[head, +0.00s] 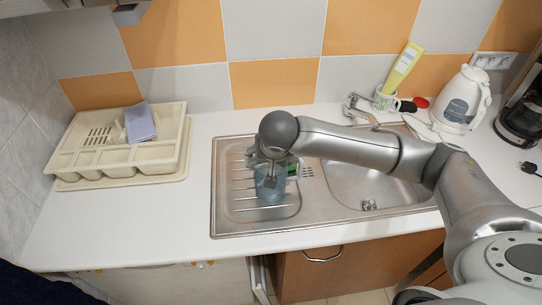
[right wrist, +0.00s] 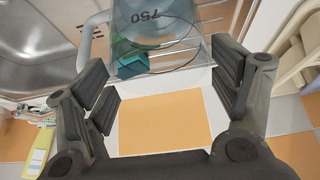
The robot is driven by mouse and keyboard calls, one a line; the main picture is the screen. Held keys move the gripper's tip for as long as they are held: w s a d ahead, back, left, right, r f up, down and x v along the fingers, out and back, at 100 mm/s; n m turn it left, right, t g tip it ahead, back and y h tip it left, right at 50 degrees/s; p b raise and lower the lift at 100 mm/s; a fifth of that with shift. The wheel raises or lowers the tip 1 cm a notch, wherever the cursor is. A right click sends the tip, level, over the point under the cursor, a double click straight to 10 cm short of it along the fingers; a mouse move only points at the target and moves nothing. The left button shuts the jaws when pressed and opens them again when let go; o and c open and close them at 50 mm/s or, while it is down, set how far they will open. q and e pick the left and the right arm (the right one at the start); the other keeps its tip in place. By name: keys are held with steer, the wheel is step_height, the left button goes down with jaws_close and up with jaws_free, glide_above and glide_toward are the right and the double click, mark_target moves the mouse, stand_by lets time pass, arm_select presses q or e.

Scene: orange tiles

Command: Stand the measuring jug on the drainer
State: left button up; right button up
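The measuring jug (head: 269,190) is clear blue and looks upright over the right part of the sink's ribbed drainer (head: 235,205). Whether its base touches the metal is hard to tell. In the right wrist view the jug (right wrist: 155,30) shows an upside-down "750" at the top, with its pale handle (right wrist: 84,42) to the left. My right gripper (right wrist: 160,62) has its fingers spread wide, with visible gaps either side of the jug. In the head view the right gripper (head: 270,163) is at the jug, partly hidden by its own wrist. My left gripper is out of view.
The sink bowl (head: 365,183) is right of the drainer, under my right arm. A cream cutlery tray (head: 120,155) with a blue-grey item stands at left. Counter between tray and sink is clear.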

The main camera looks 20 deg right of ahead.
steer(key=shift+o, duration=1.2)
steer(key=shift+r, duration=0.15)
steer(key=b+v, duration=0.1)
steer(key=v, duration=1.1)
